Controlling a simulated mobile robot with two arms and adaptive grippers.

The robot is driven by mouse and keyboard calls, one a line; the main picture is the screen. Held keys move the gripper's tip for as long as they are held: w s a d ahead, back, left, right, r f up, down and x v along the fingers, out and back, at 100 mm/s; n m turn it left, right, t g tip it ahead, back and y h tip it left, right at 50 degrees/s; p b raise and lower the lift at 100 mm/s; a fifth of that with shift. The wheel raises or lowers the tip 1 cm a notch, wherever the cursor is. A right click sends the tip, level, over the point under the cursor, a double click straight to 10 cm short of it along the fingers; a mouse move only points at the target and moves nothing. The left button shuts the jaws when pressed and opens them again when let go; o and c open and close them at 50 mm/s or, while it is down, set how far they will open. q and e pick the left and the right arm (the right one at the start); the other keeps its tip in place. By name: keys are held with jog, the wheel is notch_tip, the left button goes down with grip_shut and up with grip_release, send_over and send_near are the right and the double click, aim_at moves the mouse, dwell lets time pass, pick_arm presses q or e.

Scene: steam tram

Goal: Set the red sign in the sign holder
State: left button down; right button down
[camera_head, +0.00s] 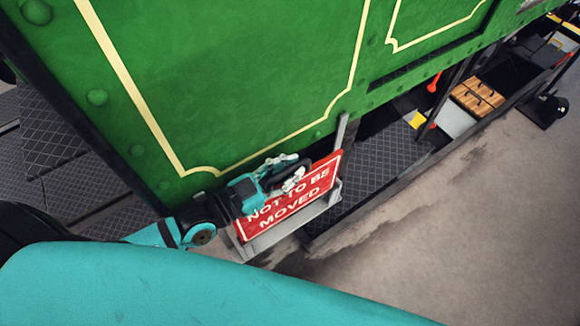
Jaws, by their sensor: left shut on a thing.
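The red sign (311,195) with white letters "NOT TO BE MOVED" is tilted in the picture, just below the green panel. My left gripper (291,178) is shut on the sign at its upper edge and covers part of its top. The grey metal sign holder (290,228) shows along the sign's lower edge and right end, with an upright strip rising at the right. The sign is at the holder; I cannot tell whether its lower edge rests fully in the holder. My right gripper is not in view.
The green tram side (250,80) with cream lines and rivets stands right behind the sign. A dark treadplate step (375,165) lies to the right. A wooden crate (478,96) and a red-knobbed lever (434,83) are farther right. Grey floor (450,220) is clear.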

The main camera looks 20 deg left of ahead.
pick_arm(q)
jog(key=shift+f+b, duration=0.85)
jog(key=shift+f, duration=0.7)
notch_tip(320, 180, down, 3)
jog(key=shift+r+b, duration=0.15)
jog(key=shift+b, duration=0.7)
